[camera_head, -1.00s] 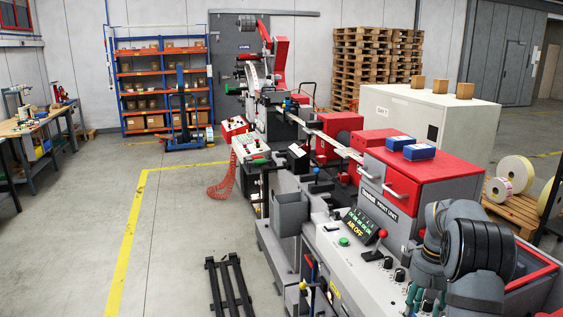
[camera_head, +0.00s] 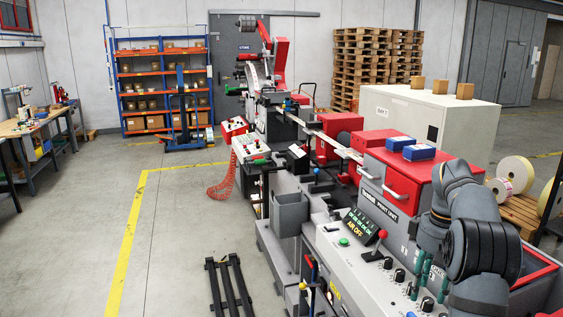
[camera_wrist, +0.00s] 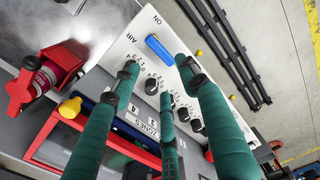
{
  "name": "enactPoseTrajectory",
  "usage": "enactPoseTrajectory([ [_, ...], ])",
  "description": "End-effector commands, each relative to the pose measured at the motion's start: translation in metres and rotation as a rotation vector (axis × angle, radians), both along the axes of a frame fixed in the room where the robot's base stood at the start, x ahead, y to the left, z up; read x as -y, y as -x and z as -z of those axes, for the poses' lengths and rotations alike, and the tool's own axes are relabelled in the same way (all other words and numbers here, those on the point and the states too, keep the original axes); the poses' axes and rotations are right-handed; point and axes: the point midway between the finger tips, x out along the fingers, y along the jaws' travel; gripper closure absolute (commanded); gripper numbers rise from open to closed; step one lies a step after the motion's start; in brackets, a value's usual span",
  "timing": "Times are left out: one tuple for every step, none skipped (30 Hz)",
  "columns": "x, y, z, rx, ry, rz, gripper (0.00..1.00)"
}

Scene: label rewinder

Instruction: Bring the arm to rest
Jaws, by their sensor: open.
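My gripper (camera_head: 426,278) is at the lower right of the head view, over the control panel of the red and grey print unit (camera_head: 432,172). Its teal fingers also show in the wrist view (camera_wrist: 160,84), spread apart with nothing between them. Below them in the wrist view is the white panel (camera_wrist: 122,50) with a row of black knobs, a blue switch (camera_wrist: 159,50) marked ON and the word AIR. The fingers look clear of the knobs, but the exact gap cannot be told.
A lever with a red ball (camera_head: 382,235) stands left of my gripper, near a display (camera_head: 360,226) reading AIR OFF. Two blue boxes (camera_head: 419,152) lie on the red top. A black rack (camera_head: 229,285) is on the floor. The floor at left is open.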

Motion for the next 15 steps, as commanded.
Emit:
enactPoseTrajectory([
  [-0.001,0.001,0.009,-0.004,-0.002,-0.001,0.56],
  [-0.001,0.001,0.015,-0.005,-0.002,0.000,0.56],
  [-0.001,0.001,0.022,-0.006,-0.002,-0.001,0.56],
  [-0.001,0.002,0.028,-0.005,-0.004,0.000,0.56],
  [-0.001,0.001,0.034,-0.005,-0.004,0.000,0.56],
  [-0.001,0.001,0.043,-0.006,-0.002,-0.001,0.56],
  [-0.001,0.001,0.050,-0.005,-0.003,-0.001,0.56],
  [-0.001,0.002,0.056,-0.005,-0.003,-0.001,0.56],
  [-0.001,0.001,0.064,-0.005,-0.003,0.000,0.56],
  [-0.001,0.001,0.069,-0.004,-0.002,-0.001,0.56],
  [-0.001,0.001,0.075,-0.004,-0.003,0.000,0.56],
  [-0.001,0.001,0.082,-0.003,-0.003,0.000,0.56],
  [-0.001,0.001,0.087,-0.004,-0.002,-0.001,0.56],
  [-0.001,0.001,0.091,-0.004,-0.002,0.000,0.56],
  [-0.001,0.001,0.096,-0.003,-0.002,0.001,0.56],
])
